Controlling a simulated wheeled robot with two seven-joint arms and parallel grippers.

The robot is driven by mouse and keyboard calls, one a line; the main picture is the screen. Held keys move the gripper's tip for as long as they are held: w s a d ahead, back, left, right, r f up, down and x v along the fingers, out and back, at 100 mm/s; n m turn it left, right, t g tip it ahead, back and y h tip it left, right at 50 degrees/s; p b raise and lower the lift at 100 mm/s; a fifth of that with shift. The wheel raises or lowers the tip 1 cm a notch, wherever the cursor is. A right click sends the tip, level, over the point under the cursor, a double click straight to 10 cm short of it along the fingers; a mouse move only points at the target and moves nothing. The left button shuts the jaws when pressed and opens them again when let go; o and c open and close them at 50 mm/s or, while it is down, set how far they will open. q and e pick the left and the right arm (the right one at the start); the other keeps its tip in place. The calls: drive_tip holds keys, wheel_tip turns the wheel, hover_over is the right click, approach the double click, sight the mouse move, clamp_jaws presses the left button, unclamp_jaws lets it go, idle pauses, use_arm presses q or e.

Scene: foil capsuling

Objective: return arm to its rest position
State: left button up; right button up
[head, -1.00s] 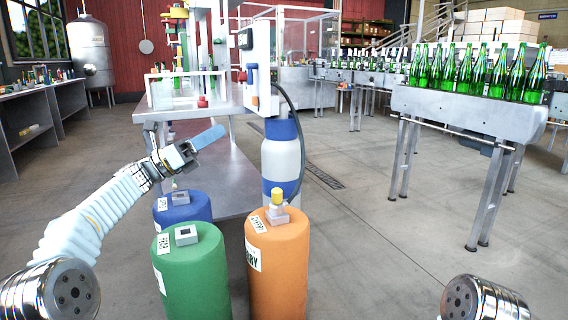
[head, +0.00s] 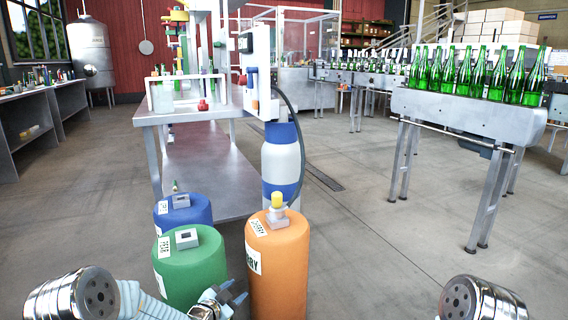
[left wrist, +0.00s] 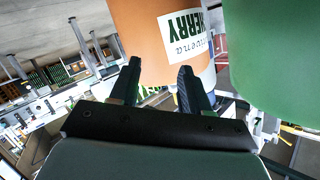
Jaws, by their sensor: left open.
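My left gripper (head: 234,291) is low in front, beside the green drum (head: 190,265) and the orange drum (head: 278,255). Its fingers are apart, with nothing seen between them. In the left wrist view the two dark fingers (left wrist: 160,70) stand open in front of the orange drum (left wrist: 150,30), which has a white CHERRY label; I cannot tell whether they touch it. The green drum (left wrist: 275,60) fills the right of that view. My left arm shows only in part at the bottom of the head view. My right gripper is out of view.
A blue drum (head: 183,213) stands behind the green one. A metal table (head: 150,118) with a capsuling machine (head: 258,60) and a white-and-blue cylinder (head: 282,160) is beyond. Green bottles (head: 480,75) line a conveyor (head: 470,110) at right. The floor between is clear.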

use_arm(q)
drive_tip(key=s+d+f+n+g+y, duration=0.1)
drive_tip(key=s+f+n+g, duration=0.3)
drive_tip(key=s+f, duration=0.6)
drive_tip(key=s+d+f+n+g, duration=0.1)
drive_tip(key=s+f+n+g, duration=0.3)
drive_tip(key=s, duration=0.9)
drive_tip(key=s+d+f+n+g+y, duration=0.1)
drive_tip(key=s+f+n+g, duration=0.3)
drive_tip(key=s, duration=1)
drive_tip(key=shift+f+g+p, duration=0.4)
drive_tip(key=shift+f, duration=0.15)
